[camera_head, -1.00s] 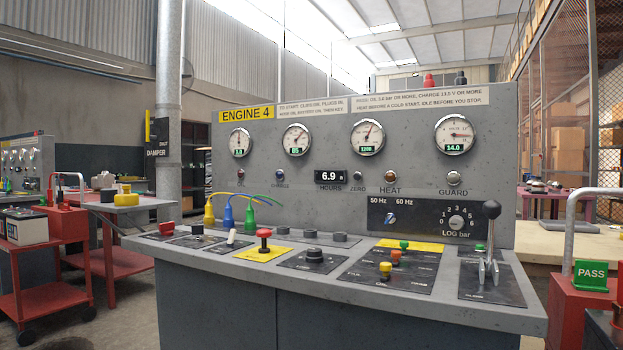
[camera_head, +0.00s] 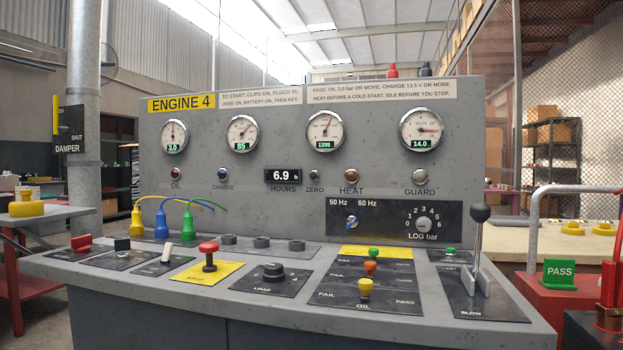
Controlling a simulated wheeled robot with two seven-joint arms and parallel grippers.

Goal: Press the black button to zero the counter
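The counter (camera_head: 283,176) is a small black display on the upright grey panel and reads 6.9 h, above the word HOURS. Just right of it is a small round dark button (camera_head: 314,175) above the word ZERO. It looks grey-black and is too small to tell whether it is pressed. Nothing covers the counter or the button. Neither of my grippers is in the head view.
A sloping desk with a red mushroom knob (camera_head: 209,255), a black dial (camera_head: 272,273) and a tall black-knobbed lever (camera_head: 480,240) stands before the panel. Coloured plugs (camera_head: 161,225) with cables sit at left. A red cart with a PASS sign (camera_head: 559,273) is at right.

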